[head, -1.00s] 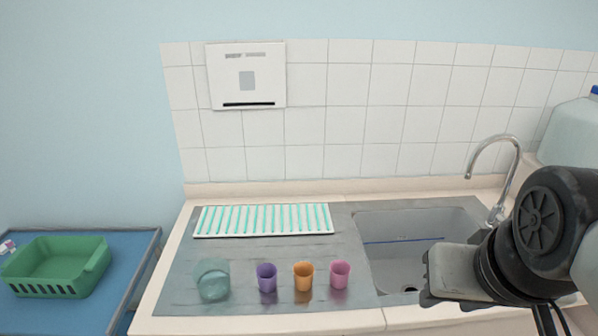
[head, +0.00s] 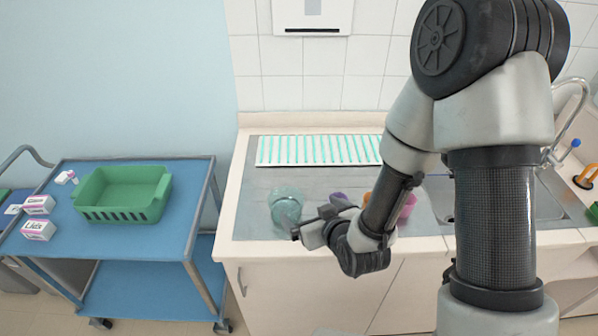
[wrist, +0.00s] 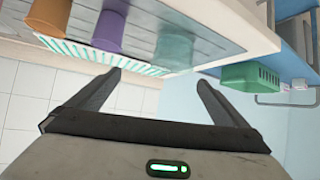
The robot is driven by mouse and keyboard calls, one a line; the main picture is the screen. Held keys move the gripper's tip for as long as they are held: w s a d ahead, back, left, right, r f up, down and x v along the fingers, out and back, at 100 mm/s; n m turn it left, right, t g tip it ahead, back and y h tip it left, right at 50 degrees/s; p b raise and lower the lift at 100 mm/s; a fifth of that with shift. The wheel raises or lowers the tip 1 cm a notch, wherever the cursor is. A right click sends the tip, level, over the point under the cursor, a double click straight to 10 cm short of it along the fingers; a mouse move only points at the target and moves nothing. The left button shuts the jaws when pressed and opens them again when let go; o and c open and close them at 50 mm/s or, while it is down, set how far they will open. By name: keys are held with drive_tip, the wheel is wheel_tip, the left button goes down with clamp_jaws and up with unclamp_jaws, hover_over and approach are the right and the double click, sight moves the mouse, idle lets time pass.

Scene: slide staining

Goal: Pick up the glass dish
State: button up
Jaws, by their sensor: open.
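The glass dish (head: 286,206), a translucent teal vessel, stands on the grey steel counter at its front left. It also shows in the wrist view (wrist: 175,48), beyond my fingertips and roughly between them. My gripper (head: 308,222) is open and empty, just right of the dish near the counter's front edge, and seems apart from it. In the wrist view my two fingers (wrist: 159,78) are spread wide with nothing between them.
A purple cup (head: 338,197), an orange cup (head: 367,198) and a pink cup (head: 407,206) stand right of the dish, partly behind my arm. A white slatted rack (head: 318,150) lies behind. A blue cart (head: 150,225) with a green basket (head: 123,211) is at left.

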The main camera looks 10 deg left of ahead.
drive_tip(key=shift+y, duration=0.5)
drive_tip(key=a+f+b, duration=0.3)
drive_tip(key=b, duration=0.5)
drive_tip(key=shift+s+f+b, duration=0.1)
drive_tip(key=shift+s+b, duration=0.05)
drive_tip(key=shift+b, duration=0.2)
drive_tip(key=b, duration=0.2)
drive_tip(key=shift+f+b, duration=0.1)
drive_tip(key=shift+b, duration=0.3)
drive_tip(key=p, duration=0.1)
approach(281, 198)
drive_tip(key=x, duration=0.3)
drive_tip(key=shift+s+a+f, duration=0.1)
drive_tip(key=shift+s+a, duration=0.05)
drive_tip(key=shift+s, duration=0.05)
drive_tip(key=shift+p+x, duration=0.35)
drive_tip(key=shift+x, duration=2.55)
drive_tip(key=shift+w, duration=0.1)
drive_tip(key=c, duration=1)
drive_tip(key=shift+r, duration=0.2)
drive_tip(key=shift+c, duration=1)
